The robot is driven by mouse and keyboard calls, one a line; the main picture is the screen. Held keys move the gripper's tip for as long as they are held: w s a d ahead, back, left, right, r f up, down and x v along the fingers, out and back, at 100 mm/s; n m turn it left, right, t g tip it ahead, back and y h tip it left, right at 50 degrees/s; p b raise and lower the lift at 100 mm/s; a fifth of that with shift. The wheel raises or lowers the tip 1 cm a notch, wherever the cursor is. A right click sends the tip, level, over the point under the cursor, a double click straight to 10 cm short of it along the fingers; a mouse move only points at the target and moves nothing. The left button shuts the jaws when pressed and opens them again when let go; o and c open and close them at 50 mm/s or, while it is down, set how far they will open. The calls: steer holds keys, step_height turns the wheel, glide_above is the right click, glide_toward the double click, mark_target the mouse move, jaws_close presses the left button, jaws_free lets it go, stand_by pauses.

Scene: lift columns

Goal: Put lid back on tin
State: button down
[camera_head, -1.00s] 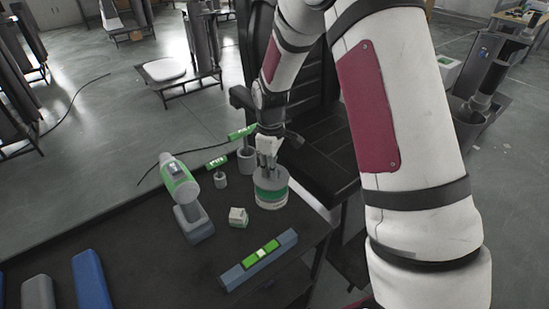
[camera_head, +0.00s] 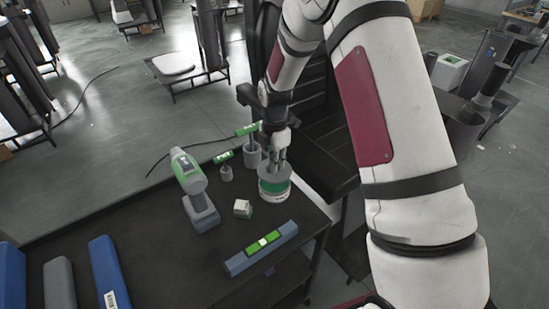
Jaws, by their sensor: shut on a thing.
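The tin (camera_head: 273,192), round with a green and white band, stands upright near the right end of the dark bench. A grey round lid (camera_head: 272,174) is over the top of the tin, roughly level. My gripper (camera_head: 277,160) points down at the lid and is shut on it. The fingertips are small and partly hidden, so their exact grip does not show. I cannot tell whether the lid is fully seated or slightly raised.
Blue and grey cases lie front left.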

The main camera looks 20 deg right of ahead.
steer(key=shift+f+b, duration=0.45)
steer(key=shift+f, duration=1.7)
steer(key=shift+f, duration=0.15)
stand_by(0.8)
steer(key=c, duration=1)
jaws_free()
steer(key=shift+c, duration=0.2)
steer(key=shift+r+p, duration=0.6)
steer(key=shift+r, duration=2.9)
steer(key=shift+c, duration=0.2)
jaws_close()
